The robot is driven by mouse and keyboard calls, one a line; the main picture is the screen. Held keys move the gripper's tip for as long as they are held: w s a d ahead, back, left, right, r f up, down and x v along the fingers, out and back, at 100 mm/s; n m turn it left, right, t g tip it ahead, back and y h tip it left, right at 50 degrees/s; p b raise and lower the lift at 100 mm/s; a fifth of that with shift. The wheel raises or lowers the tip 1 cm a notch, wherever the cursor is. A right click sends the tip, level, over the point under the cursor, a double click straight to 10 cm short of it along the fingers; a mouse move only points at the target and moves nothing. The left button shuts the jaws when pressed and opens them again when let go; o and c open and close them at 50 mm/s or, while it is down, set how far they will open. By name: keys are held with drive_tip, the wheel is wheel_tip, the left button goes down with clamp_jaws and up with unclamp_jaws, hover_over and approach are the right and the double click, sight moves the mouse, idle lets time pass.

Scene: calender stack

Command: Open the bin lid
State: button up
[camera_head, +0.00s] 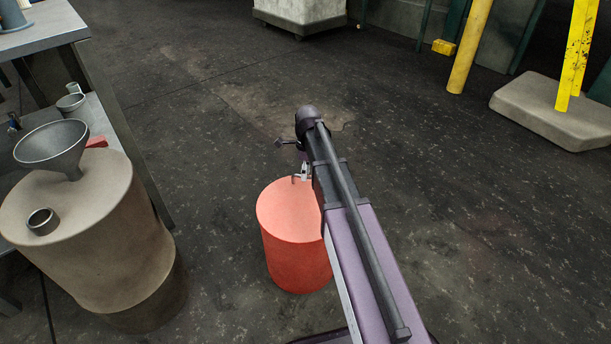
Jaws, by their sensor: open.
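The red-orange round bin (290,255) stands upright on the floor near the middle of the picture. Its flat top, the lid (283,212), looks closed and level. My arm reaches over the bin's right side and hides part of the lid and body there. My gripper (302,176) is small in view at the bin's far edge, beside or just above the lid. It is open, with nothing seen between its fingers. I cannot tell whether it touches the lid.
A beige drum (75,225) with a metal funnel (53,146) and a small cup (43,221) stands at left, by a grey workbench (45,40). A yellow post (471,45) and a concrete slab (550,112) are at the back right. The floor right of my arm is clear.

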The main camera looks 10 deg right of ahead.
idle(0.3)
clamp_jaws()
drive_tip(key=shift+a, duration=0.1)
